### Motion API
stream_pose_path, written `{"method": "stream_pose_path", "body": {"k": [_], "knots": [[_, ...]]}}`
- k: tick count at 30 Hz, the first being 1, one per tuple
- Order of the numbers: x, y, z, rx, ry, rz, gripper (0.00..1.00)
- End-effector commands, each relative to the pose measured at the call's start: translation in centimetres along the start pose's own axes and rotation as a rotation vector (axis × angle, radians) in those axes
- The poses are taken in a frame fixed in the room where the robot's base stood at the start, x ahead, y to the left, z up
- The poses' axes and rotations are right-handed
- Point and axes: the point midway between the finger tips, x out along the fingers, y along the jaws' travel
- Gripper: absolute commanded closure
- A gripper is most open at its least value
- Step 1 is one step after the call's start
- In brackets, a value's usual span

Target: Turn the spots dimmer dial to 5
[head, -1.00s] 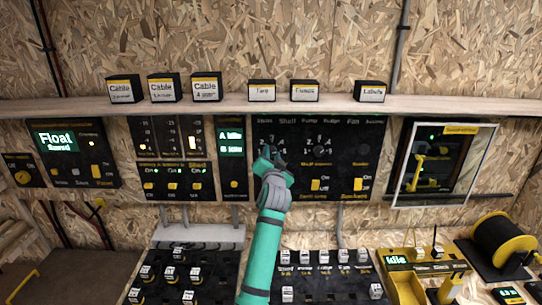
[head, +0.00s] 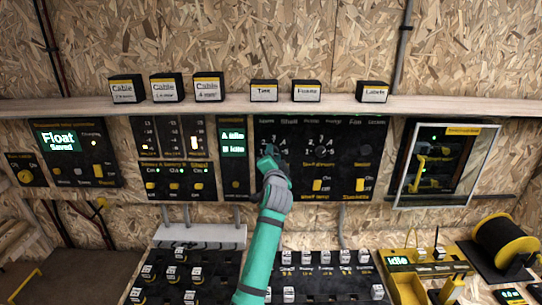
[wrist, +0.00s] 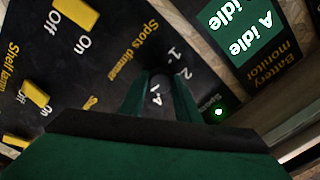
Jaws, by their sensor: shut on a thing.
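The spots dimmer dial (wrist: 161,82) is a small dark knob on the black panel (wrist: 105,95). In the wrist view it sits between my gripper's two green fingers (wrist: 161,100), which are shut on it. The printed "Spots dimmer" label (wrist: 125,46) and the numbers 1, 2 and 4 show around the dial. Its pointer is too dark and too covered to read. In the head view my gripper (head: 269,155) is at the left part of the wide black panel (head: 345,150) and hides the dial.
A battery monitor (head: 232,145) with a green screen is close on the left. Yellow switches (head: 317,185) sit below and to the right of the gripper. A shelf (head: 225,105) with labelled boxes runs above. A glass-fronted cabinet (head: 445,165) is on the right.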

Motion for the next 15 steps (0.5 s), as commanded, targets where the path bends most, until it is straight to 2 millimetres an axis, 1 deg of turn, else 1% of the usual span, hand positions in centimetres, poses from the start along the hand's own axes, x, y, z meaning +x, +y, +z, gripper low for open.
{"method": "stream_pose_path", "body": {"k": [3,4,6,15], "knots": [[0.03,-0.16,-0.21,0.001,0.003,-0.003,0.93],[0.03,-0.16,-0.22,0.000,0.004,-0.003,0.66],[0.03,-0.15,-0.23,0.000,0.004,-0.002,0.52],[-0.05,-0.11,-0.08,-0.001,0.002,-0.002,0.52]]}}
